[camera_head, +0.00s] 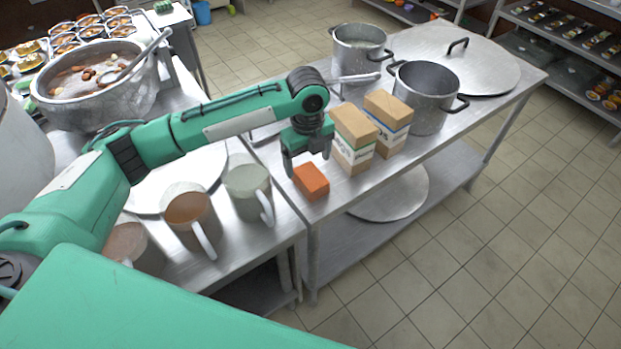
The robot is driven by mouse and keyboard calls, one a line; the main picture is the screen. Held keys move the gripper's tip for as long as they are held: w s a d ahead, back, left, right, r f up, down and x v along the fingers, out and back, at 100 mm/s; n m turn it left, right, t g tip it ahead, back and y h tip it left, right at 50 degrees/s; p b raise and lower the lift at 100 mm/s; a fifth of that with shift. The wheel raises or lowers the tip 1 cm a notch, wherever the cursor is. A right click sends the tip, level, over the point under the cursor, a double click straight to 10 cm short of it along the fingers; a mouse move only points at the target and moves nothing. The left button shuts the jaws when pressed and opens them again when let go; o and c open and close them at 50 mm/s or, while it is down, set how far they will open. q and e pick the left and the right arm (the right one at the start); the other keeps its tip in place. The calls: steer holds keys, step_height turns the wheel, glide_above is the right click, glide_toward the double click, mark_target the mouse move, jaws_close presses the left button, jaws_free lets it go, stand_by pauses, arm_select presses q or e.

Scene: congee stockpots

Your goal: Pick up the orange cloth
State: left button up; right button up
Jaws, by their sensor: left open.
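The orange cloth (311,182) is a small folded block on the metal table, near its front left corner. My left gripper (306,167) hangs just above and behind the cloth, fingers pointing down and spread apart. I cannot tell whether a finger touches the cloth. My right gripper is not in view.
Two cardboard boxes (352,139) stand just right of the cloth. Two metal pots (426,95) and a large lid (478,62) are farther back. Mugs (248,191) stand to the left, beside a big stockpot (98,84). The table's front edge is close to the cloth.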

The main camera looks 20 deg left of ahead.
mark_target(310, 175)
arm_select(q)
step_height(310, 175, down, 2)
steer(key=shift+f, duration=0.2)
steer(key=f, duration=0.4)
steer(key=shift+w+d+f+p, duration=0.15)
steer(key=shift+w+f+p, duration=0.05)
steer(key=shift+p, duration=0.2)
steer(key=shift+f, duration=0.35)
steer(key=c, duration=1.1)
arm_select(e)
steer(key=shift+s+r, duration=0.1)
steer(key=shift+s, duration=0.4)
